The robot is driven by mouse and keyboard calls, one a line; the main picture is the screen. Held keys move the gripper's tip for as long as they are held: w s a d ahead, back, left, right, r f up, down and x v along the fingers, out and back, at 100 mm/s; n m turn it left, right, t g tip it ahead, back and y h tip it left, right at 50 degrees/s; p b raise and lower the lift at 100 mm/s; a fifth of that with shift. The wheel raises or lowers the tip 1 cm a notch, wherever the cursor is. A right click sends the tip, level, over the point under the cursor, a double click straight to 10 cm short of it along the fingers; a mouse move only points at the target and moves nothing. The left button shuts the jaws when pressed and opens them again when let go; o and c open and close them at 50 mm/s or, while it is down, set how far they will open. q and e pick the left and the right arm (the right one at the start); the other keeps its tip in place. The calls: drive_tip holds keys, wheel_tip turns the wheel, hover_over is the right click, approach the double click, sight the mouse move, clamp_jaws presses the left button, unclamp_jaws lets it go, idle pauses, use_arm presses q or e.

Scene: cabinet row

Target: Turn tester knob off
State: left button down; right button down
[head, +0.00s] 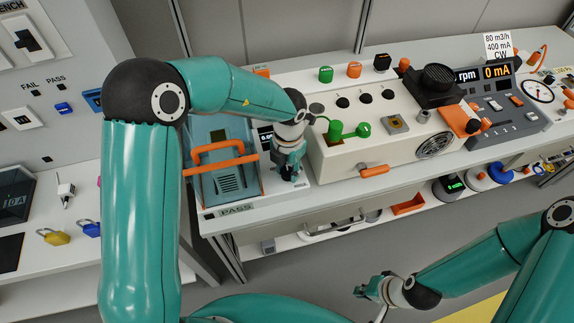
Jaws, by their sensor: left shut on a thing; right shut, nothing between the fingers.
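The tester (205,196) is a blue-grey case with an orange handle (220,152), at the left end of the bench. Its small dark display (265,137) is partly covered by my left arm, so I cannot read it in full. My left gripper (290,172) points down at the panel right of the blue case. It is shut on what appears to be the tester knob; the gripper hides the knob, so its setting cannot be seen. My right gripper (368,290) is shut and empty, low in front of the bench, well away from the tester.
A cream unit (340,150) with green plugs (350,130) stands close right of my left gripper, its orange handle (374,170) at the front. A grey meter console (505,105) is further right. Padlocks (55,237) lie on the left bench. The floor ahead is clear.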

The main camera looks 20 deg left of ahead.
use_arm(q)
drive_tip(key=n+p, duration=0.1)
drive_tip(key=p, duration=0.1)
drive_tip(key=n+p, duration=0.1)
drive_tip(key=n, duration=0.1)
drive_tip(key=shift+r+p, duration=0.25)
drive_tip(key=shift+p, duration=0.15)
drive_tip(key=shift+n+p, duration=0.8)
drive_tip(key=shift+n, duration=0.2)
drive_tip(key=n+p, duration=0.1)
drive_tip(key=n, duration=0.1)
drive_tip(key=shift+f+n, duration=0.15)
drive_tip(key=shift+n, duration=0.15)
drive_tip(key=shift+f+n+p, duration=0.1)
drive_tip(key=shift+n+p, duration=0.65)
drive_tip(key=shift+n, duration=0.75)
drive_tip(key=c, duration=0.8)
unclamp_jaws()
